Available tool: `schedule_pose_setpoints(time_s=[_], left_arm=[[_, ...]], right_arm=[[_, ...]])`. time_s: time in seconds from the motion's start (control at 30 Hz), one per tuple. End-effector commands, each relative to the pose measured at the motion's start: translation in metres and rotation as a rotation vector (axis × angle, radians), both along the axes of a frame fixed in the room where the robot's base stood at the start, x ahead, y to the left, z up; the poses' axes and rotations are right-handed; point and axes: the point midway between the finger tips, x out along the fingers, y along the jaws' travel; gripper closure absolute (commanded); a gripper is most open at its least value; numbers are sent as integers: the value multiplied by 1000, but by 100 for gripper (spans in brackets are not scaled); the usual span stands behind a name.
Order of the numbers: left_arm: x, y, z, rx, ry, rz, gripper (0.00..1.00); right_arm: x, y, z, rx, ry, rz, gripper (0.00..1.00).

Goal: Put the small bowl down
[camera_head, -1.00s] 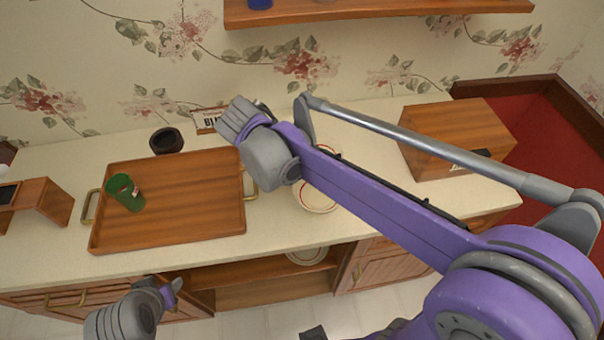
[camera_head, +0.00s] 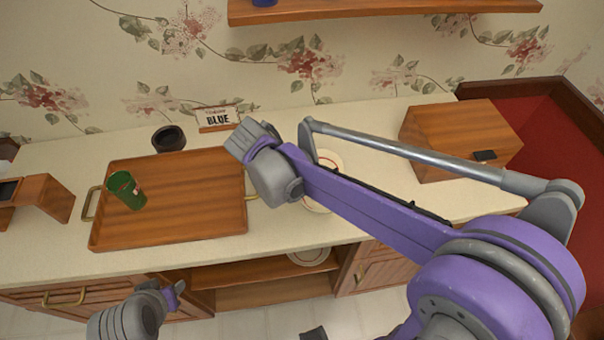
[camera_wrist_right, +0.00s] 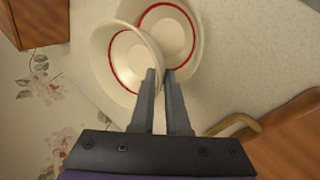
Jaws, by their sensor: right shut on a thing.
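In the right wrist view, the small bowl (camera_wrist_right: 122,72), white with a red ring inside, has its rim between the fingers of my right gripper (camera_wrist_right: 164,76), which is shut on it. The small bowl is tilted and partly overlaps a second white bowl (camera_wrist_right: 168,27) with a red ring. I cannot tell whether the two bowls touch. In the head view, white bowl parts with red lines (camera_head: 330,159) show beside my right arm, which hides the right gripper and most of the bowls. Part of my left arm shows low at the left, but its gripper is out of sight.
On the counter (camera_head: 290,225), a wooden tray (camera_head: 195,215) holds a green cup (camera_head: 127,190). A dark bowl (camera_head: 168,138) and a "BLUE" sign (camera_head: 217,118) stand behind it. A wooden box (camera_head: 440,135) is at right. A plate (camera_head: 308,256) lies on the shelf below.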

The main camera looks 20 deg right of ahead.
Motion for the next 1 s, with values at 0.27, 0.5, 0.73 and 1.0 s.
schedule_pose_setpoints(time_s=[0.27,0.5,0.73,1.0], left_arm=[[0,0,-1,0,1,0,54],[0,0,-1,0,1,0,54],[3,0,8,0,-6,0,54],[5,0,12,0,-9,0,54]], right_arm=[[0,0,-1,0,0,0,62],[0,0,-1,0,0,0,57],[1,0,9,-1,-1,0,57],[-4,24,54,0,0,4,57]])
